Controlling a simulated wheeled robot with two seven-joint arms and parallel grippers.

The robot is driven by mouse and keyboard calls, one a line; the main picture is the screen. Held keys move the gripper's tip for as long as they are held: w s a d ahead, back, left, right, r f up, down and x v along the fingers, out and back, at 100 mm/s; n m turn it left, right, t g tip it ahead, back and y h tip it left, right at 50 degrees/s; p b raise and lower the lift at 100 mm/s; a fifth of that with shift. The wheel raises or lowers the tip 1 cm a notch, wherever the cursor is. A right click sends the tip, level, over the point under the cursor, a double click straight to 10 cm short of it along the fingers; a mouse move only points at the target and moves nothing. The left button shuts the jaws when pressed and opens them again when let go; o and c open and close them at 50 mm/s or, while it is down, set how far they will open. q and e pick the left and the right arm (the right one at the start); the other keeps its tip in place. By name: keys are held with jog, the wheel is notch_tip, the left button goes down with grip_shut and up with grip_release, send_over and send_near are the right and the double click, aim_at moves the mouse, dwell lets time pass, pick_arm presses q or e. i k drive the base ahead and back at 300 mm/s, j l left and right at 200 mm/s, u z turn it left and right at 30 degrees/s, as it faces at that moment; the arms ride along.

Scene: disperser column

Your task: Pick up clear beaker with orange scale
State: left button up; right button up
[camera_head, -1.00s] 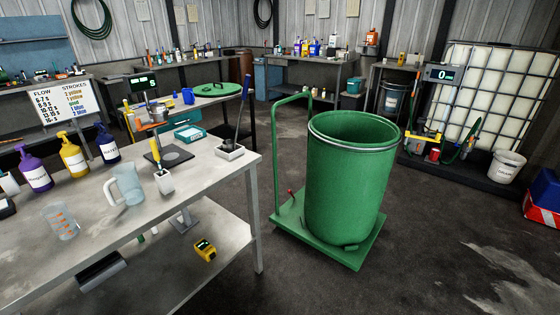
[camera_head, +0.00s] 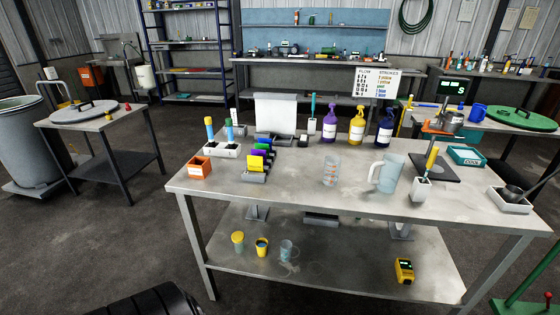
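The clear beaker with orange scale (camera_head: 331,171) stands upright on the grey metal workbench (camera_head: 290,205), near the middle of its top. A larger clear jug with a handle (camera_head: 388,174) stands just to its right, apart from it. Neither of my grippers shows in the head view. A dark ribbed part at the bottom left edge may be mine. Nothing is touching the beaker.
Purple (camera_head: 329,124), yellow (camera_head: 356,125) and dark blue (camera_head: 384,131) bottles stand behind the beaker. An orange box (camera_head: 196,167) and a white holder (camera_head: 222,150) are on the left. Bench front by the beaker is clear. Floor at left (camera_head: 90,235) is open.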

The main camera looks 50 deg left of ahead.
aim_at(334, 167)
jog(key=u, duration=1.05)
